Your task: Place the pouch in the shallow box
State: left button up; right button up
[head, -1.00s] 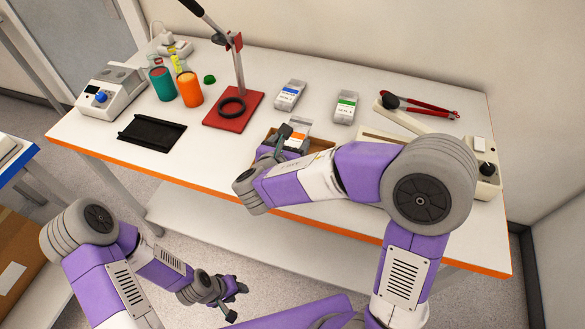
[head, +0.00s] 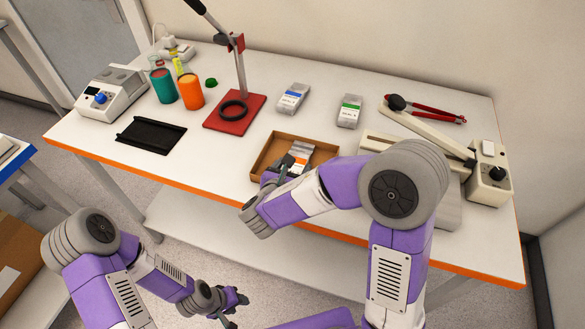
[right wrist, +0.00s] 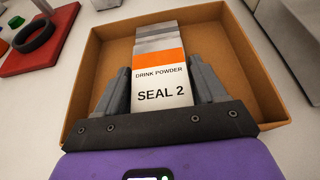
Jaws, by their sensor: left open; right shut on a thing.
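The pouch (head: 301,151) is silver-grey with an orange band and a white label reading "DRINK POWDER SEAL 2" in the right wrist view (right wrist: 160,88). My right gripper (head: 284,163) is shut on it, with a finger on each side (right wrist: 161,75). The shallow box (head: 267,146) is open brown cardboard near the table's front edge. In the right wrist view the pouch lies within the outline of the box (right wrist: 95,50). I cannot tell whether it touches the box floor. My left gripper (head: 236,300) is open and empty, low in front of the table.
Blue-labelled (head: 293,98) and green-labelled (head: 349,110) pouches lie behind the box. A red stand base (head: 220,120) and black tray (head: 151,135) are to its left. A beige sealer-like device (head: 489,175) and red-handled tongs (head: 435,112) are to the right.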

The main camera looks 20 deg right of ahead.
jog(key=o, duration=1.2)
jog(key=shift+f, duration=0.1)
jog(key=shift+s+a+r+p, duration=0.1)
jog(key=shift+r+p, duration=0.25)
jog(key=p+v, duration=0.2)
jog(key=v, duration=0.9)
jog(key=shift+s+a+r, duration=0.1)
jog(key=shift+s+a, duration=0.05)
jog(key=shift+s, duration=0.15)
